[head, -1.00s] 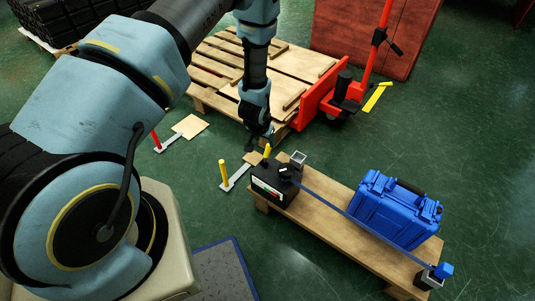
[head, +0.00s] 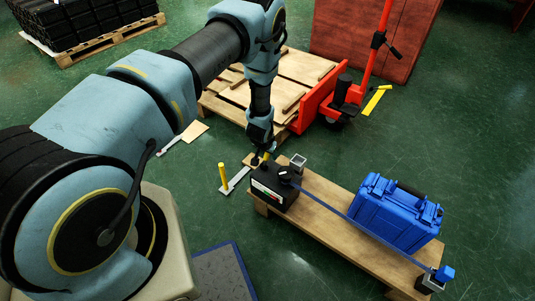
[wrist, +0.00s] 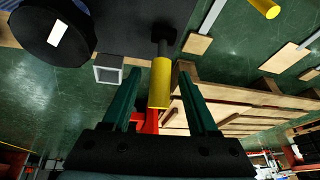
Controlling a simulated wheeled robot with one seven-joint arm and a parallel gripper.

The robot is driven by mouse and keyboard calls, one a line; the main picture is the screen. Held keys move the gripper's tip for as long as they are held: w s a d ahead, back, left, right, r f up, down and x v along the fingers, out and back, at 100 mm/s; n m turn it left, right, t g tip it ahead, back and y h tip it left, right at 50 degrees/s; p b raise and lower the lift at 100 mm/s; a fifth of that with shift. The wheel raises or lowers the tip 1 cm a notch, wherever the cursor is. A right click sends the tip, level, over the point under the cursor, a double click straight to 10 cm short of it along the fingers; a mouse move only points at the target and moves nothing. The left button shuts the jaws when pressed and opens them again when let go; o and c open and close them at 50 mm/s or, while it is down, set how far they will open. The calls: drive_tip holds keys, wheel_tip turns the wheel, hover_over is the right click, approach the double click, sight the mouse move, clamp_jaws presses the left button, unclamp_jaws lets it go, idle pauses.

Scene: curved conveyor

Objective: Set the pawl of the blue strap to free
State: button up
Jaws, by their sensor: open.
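The black ratchet box (head: 275,187) stands on the left end of a wooden board, with a round black knob (head: 285,174) on top. The blue strap (head: 345,218) runs taut from it to a bracket at the board's right end. The pawl lever, a black rod with a yellow grip (wrist: 160,84), sticks out from the box in the wrist view. My gripper (wrist: 159,76) is open, with one finger on each side of the yellow grip and gaps visible. In the head view my gripper (head: 262,156) is just behind the box and partly hides the lever.
A blue case (head: 395,211) sits on the wooden board (head: 318,212) beside the strap. A yellow post (head: 223,177) on a grey plate stands left of the box. A pallet (head: 290,80) and a red pallet jack (head: 350,85) are behind. Green floor is free in front.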

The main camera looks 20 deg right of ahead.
clamp_jaws()
idle(0.3)
idle(1.1)
